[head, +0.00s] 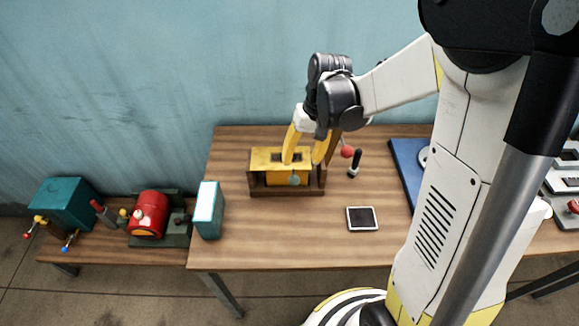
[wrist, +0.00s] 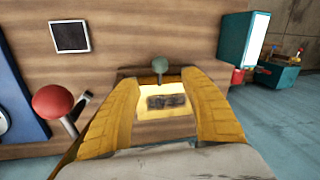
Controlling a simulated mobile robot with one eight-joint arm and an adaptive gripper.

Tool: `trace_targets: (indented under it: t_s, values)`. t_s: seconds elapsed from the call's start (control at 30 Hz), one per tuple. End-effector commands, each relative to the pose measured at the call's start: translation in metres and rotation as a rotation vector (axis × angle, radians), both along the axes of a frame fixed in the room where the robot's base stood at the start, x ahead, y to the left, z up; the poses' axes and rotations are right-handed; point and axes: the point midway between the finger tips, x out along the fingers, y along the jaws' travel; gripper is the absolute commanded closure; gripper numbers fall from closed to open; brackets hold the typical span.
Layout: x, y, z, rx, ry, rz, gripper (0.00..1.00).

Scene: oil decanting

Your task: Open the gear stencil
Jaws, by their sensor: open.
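A yellow plate with a dark, patterned rectangle, which looks like the gear stencil (head: 265,159), sits in a brown wooden holder (head: 256,183) on the table. It also shows in the wrist view (wrist: 180,122). A round grey-green knob (head: 294,180) is at its front edge and stands beyond the fingertips in the wrist view (wrist: 160,65). My gripper (head: 305,160) is over the holder, pointing down, with its two yellow fingers apart and nothing between them. In the wrist view my gripper (wrist: 161,82) has a finger on either side of the plate. Whether the fingers touch it is unclear.
A red-knobbed lever (head: 347,152) and a black-handled lever (head: 355,163) stand close right of the holder. A dark tablet (head: 362,218) lies in front right, and a blue board (head: 405,172) farther right. A teal box (head: 208,211) stands left. The table's front left is clear.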

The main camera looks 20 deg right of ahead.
Motion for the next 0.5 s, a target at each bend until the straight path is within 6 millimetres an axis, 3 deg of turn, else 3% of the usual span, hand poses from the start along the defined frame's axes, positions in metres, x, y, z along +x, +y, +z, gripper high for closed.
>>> trace_targets:
  t_s: [0.3,0.5]
  values:
    - [0.002,0.012,-0.063,-0.001,-0.002,0.002,0.47]
    - [0.002,0.017,-0.089,-0.001,-0.003,0.0,0.47]
